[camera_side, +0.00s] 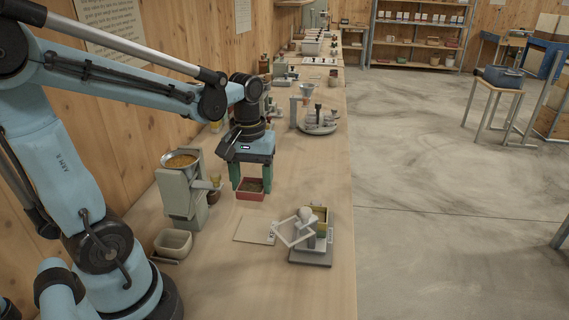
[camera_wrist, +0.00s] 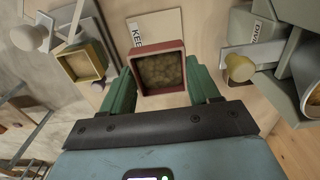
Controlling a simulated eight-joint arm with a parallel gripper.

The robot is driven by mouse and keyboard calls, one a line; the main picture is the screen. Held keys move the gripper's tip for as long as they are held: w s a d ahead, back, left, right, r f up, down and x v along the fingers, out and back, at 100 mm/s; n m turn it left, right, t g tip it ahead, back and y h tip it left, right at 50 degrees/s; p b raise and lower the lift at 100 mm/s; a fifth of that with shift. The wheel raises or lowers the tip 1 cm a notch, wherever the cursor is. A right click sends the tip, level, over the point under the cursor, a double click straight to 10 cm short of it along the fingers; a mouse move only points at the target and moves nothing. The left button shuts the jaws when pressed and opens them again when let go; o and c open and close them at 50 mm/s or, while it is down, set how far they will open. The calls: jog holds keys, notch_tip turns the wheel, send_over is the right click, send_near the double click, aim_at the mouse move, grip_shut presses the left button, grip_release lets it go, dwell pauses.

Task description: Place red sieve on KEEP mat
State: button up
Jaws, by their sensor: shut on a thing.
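The red sieve (camera_side: 250,196) is a small square frame held between the green fingers of my gripper (camera_side: 251,183), which is shut on it. In the wrist view the sieve (camera_wrist: 160,90) is between the two fingers, with brownish grains or pellets showing inside its frame. The KEEP mat (camera_side: 256,230) is a pale tan rectangle on the bench, in front of the sieve in the side view. In the wrist view the mat (camera_wrist: 158,25) lies beyond the sieve, which hides part of it and its lettering. The sieve looks raised above the bench; the exact height cannot be told.
A grey device with a tilted white frame and a yellow box (camera_side: 320,221) stands right of the mat. A grey machine with a grain-filled hopper (camera_side: 180,160) stands left of my gripper, with a pale bin (camera_side: 173,243) below.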

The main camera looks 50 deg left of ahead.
aim_at(254, 229)
jog(key=shift+s+f, duration=0.1)
jog(key=shift+f, duration=4.9)
jog(key=shift+f, duration=0.1)
jog(key=o, duration=1.1)
jog(key=shift+r, duration=6.15)
jog(key=shift+f, duration=6.15)
